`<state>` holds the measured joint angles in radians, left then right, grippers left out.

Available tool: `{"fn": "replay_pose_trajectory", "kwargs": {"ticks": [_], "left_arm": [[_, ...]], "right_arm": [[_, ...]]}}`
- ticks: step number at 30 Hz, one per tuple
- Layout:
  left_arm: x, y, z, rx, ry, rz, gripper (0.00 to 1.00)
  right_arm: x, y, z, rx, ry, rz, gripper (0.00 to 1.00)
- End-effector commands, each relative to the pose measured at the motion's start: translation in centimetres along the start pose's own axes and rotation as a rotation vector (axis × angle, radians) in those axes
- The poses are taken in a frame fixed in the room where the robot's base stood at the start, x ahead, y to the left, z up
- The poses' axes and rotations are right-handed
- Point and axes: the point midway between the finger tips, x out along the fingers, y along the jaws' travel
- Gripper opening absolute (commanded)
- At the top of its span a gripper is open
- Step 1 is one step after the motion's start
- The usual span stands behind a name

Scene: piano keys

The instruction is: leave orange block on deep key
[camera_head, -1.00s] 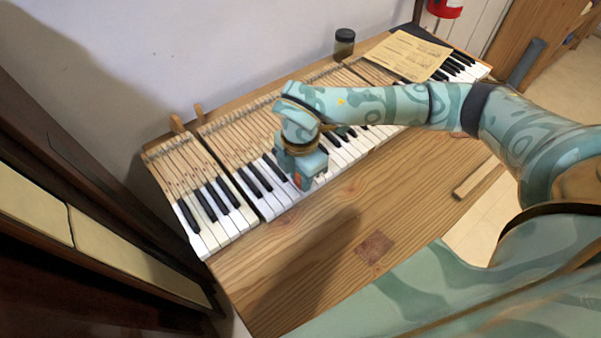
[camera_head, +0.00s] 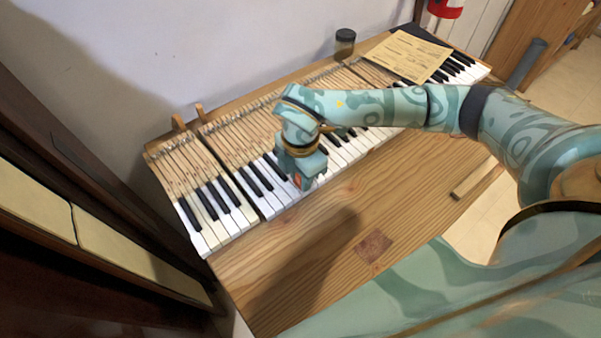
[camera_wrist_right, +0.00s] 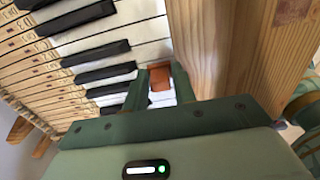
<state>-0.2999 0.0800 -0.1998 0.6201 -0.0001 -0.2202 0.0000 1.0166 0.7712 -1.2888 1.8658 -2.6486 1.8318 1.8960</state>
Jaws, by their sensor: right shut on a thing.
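The orange block (camera_head: 298,181) is a small orange piece, mostly hidden by my right gripper (camera_head: 303,180) in the head view. In the right wrist view the orange block (camera_wrist_right: 160,77) sits between the two green fingers of my right gripper (camera_wrist_right: 162,82), which is shut on it. The gripper points down over the front part of the white keys; I cannot tell whether the block touches a key. The left-end group of keys (camera_head: 218,232), the deep end, lies to the left of the gripper, past a dark gap. My left gripper is not in view.
A dark panelled piece (camera_head: 100,235) is at the left.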

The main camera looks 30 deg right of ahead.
Motion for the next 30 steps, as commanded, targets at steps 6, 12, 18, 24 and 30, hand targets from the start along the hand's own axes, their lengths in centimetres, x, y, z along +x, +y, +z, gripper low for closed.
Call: {"fn": "replay_pose_trajectory", "kwargs": {"ticks": [6, 12, 18, 24, 30], "left_arm": [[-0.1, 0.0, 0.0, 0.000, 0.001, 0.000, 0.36], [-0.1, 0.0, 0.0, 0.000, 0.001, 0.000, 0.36], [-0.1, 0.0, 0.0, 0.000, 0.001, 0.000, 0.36], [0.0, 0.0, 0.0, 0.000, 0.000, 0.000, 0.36], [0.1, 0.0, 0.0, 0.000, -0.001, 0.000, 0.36]], "right_arm": [[0.3, 0.0, 0.0, 0.000, 0.000, 0.001, 0.08], [0.4, 0.0, 0.0, -0.001, 0.000, 0.001, 0.08], [0.4, 0.0, 0.0, 0.000, 0.000, 0.001, 0.08], [0.7, 0.0, 0.0, 0.000, 0.000, 0.000, 0.08], [1.2, 0.0, 0.0, 0.000, 0.000, 0.000, 0.08]]}}
